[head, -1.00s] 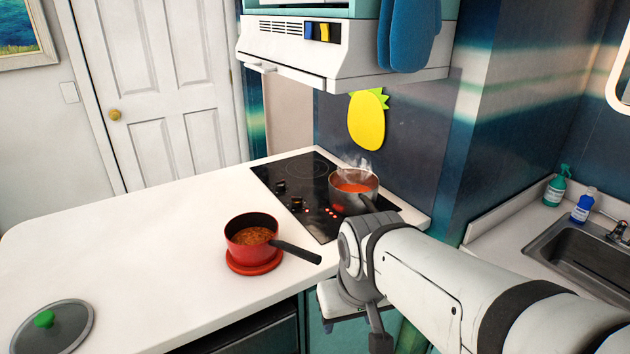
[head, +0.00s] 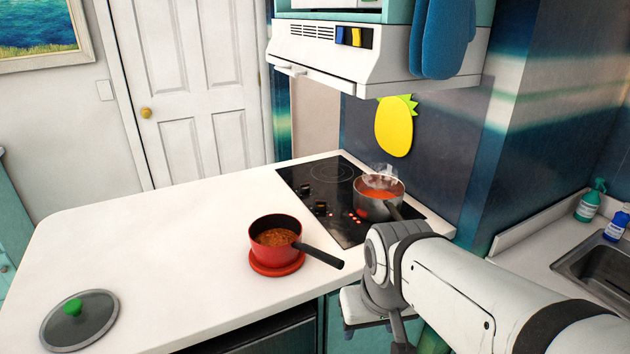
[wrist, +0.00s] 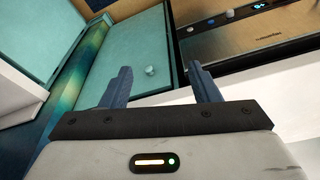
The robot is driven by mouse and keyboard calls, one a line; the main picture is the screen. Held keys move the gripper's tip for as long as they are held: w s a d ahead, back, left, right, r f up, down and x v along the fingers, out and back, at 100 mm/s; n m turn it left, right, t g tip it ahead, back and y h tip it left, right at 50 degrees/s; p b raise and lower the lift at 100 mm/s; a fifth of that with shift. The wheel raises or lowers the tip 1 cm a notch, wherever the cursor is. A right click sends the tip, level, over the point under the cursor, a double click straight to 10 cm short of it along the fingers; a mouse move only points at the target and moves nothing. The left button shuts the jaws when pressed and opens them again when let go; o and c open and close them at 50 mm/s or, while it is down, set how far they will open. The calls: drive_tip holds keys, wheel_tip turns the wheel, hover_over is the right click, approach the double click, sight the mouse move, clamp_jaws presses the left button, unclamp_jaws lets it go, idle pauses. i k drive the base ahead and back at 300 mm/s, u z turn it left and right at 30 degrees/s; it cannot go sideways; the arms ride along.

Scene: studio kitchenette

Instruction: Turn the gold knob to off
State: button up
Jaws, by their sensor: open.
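On the black cooktop (head: 345,226), two small dark knobs sit along the left side, a rear knob (head: 305,189) and a front knob (head: 320,207). Both seem to have a little gold on them, but they are too small to tell which is the gold one or how it is set. Red lights glow near the front knob. A steaming pot (head: 376,207) of red soup stands on the right of the cooktop. My gripper (wrist: 158,68) is open and empty in the wrist view, facing a teal cabinet door and an oven panel, apart from the knobs. Its fingers are hidden in the head view.
A red pan (head: 275,238) sits on a red trivet (head: 277,268) on the counter, its handle pointing right. A glass lid (head: 80,325) lies at the front left. The range hood (head: 365,60) overhangs the cooktop. A gold doorknob (head: 146,112) is behind.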

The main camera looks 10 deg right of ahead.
sight(320, 206)
drive_tip(key=z, duration=1.65)
drive_tip(key=i, duration=0.95)
drive_tip(key=u, duration=1.25)
